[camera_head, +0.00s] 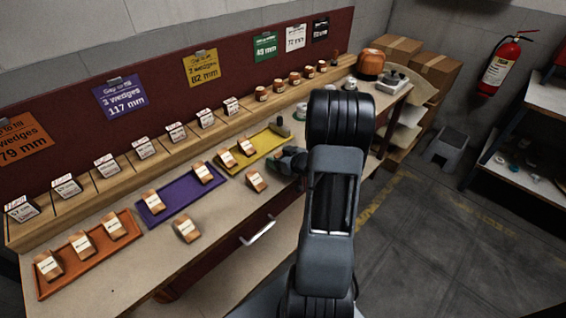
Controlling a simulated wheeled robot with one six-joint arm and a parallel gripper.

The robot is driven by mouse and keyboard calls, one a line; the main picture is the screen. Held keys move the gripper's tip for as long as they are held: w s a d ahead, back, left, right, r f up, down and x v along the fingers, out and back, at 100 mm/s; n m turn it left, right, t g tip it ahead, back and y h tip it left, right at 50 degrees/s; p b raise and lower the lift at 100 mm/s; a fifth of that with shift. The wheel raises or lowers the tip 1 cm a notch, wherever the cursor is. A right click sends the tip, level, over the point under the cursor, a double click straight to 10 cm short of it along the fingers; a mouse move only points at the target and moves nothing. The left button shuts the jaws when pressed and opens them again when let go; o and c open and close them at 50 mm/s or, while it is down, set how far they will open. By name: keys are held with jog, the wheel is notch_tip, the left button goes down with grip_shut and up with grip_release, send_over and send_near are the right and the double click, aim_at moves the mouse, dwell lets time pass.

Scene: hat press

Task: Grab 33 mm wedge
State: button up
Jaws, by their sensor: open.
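Several brown wedges with white labels lie on the bench, but their millimetre figures are too small to read, so I cannot tell which is the 33 mm wedge. Two wedges, one of them this wedge (246,147), lie on the yellow tray (268,137). One loose wedge (256,181) lies on the bare bench in front of it, and another loose wedge (187,229) lies further left. My gripper (284,162) is open and low over the bench, just right of the first loose wedge and apart from it. My arm hides part of the gripper.
A purple tray (184,198) with two wedges and an orange tray (75,270) with three stand to the left. A wooden rack (140,165) of labelled blocks runs along the back under coloured cards. An orange object (371,63) stands at the bench's far end.

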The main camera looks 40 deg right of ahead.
jog(key=shift+c, duration=0.2)
jog(key=c, duration=1)
jog(key=shift+o, duration=0.2)
jog(key=shift+r, duration=0.1)
